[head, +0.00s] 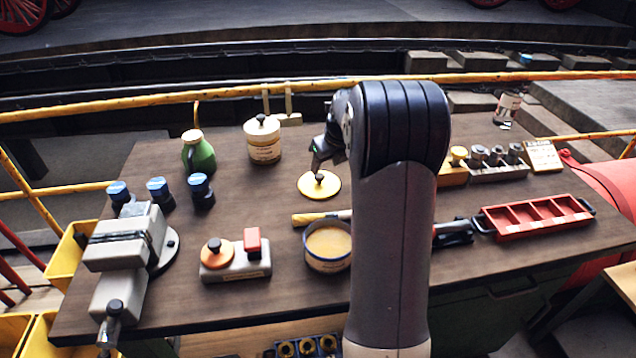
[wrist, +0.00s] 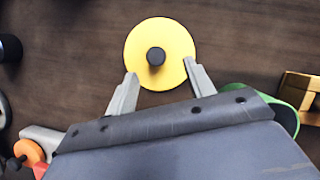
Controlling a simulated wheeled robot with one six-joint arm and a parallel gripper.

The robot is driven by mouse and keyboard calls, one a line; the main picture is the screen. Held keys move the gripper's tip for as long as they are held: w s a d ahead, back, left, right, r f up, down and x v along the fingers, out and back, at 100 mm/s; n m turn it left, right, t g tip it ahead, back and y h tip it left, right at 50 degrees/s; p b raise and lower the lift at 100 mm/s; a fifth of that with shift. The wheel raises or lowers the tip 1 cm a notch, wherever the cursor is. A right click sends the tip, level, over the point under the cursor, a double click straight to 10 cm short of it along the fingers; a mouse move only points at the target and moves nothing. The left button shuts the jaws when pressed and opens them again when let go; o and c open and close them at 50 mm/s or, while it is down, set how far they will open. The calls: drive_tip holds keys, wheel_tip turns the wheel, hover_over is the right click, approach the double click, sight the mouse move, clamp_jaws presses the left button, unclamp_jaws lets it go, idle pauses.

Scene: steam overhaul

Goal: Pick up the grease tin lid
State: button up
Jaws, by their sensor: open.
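The grease tin lid is a yellow disc with a black knob; it lies on the brown bench top in the head view (head: 311,190) and at the upper middle of the wrist view (wrist: 140,41). My gripper (head: 317,162) is open just above the lid in the head view. In the wrist view my gripper's fingertips (wrist: 160,70) are spread at the lid's near edge, with the knob beyond them; I cannot tell whether they touch the lid. The open tin (head: 328,247) with pale yellow contents stands nearer the front, partly hidden by my arm.
A cream tin (head: 263,147) and a green oil can (head: 199,155) stand left of the lid. A wooden handle (head: 318,218) lies in front of it. A vise (head: 125,245) is at left, a red tray (head: 535,216) at right. Bare bench surrounds the lid.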

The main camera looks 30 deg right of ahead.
sight(319, 175)
drive_tip(key=x, duration=0.5)
drive_tip(key=shift+w+a+p, duration=0.1)
drive_tip(key=shift+a+p, duration=0.2)
drive_tip(key=c, duration=1.1)
